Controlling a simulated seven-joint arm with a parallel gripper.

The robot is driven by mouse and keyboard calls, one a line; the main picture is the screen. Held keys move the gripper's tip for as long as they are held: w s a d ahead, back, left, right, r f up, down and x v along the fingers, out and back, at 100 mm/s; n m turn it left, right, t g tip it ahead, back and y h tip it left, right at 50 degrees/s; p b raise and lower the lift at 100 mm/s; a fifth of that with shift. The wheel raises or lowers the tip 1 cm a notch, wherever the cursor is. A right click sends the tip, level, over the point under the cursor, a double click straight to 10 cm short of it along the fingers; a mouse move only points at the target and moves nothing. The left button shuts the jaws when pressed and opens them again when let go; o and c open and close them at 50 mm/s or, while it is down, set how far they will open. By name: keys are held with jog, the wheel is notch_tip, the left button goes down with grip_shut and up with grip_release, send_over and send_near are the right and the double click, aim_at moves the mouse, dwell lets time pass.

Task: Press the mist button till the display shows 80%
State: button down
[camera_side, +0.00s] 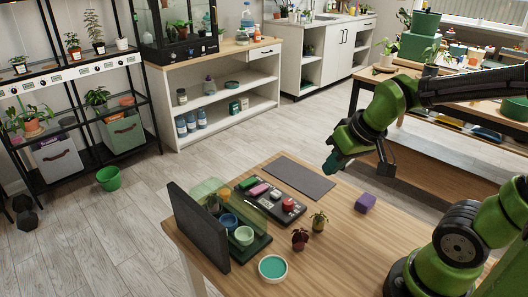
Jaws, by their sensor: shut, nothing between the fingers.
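A dark control panel (272,203) lies on the wooden table, with a red button (288,205), another small red button and pale details on its face. Which button is the mist button cannot be told, and no display reading is legible at this size. My gripper (334,165) hangs in the air above the far right part of the table, to the right of and above the panel in the picture. It is shut and holds nothing; it appears clear of the panel.
An upright dark board (198,228) and a green tray with a blue and a pale green bowl (244,236) stand left of the panel. Two small plants, a teal-filled dish (272,268) and a purple block (365,202) are nearby. A grey mat (300,178) lies bare behind.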

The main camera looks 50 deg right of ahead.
jog(key=s+a+r+t+y, duration=0.1)
jog(key=s+a+r, duration=0.2)
jog(key=r, duration=0.2)
jog(key=shift+s+a+r+t+y, duration=0.2)
jog(key=shift+a+t+y, duration=0.2)
jog(key=shift+m, duration=0.3)
dwell(1.6)
jog(key=w+d+f+n+h, duration=0.5)
jog(key=w+d+f, duration=0.3)
jog(key=w+d, duration=0.3)
jog(key=w+a+f+n+t+y, duration=0.1)
jog(key=w+a+f+n+y, duration=0.2)
jog(key=w+a+n+y, duration=0.2)
jog(key=w+a+n, duration=0.1)
jog(key=w+n, duration=0.2)
jog(key=n, duration=0.2)
jog(key=shift+a+n+t, duration=0.25)
jog(key=shift+n+t, duration=0.05)
jog(key=shift+t, duration=0.1)
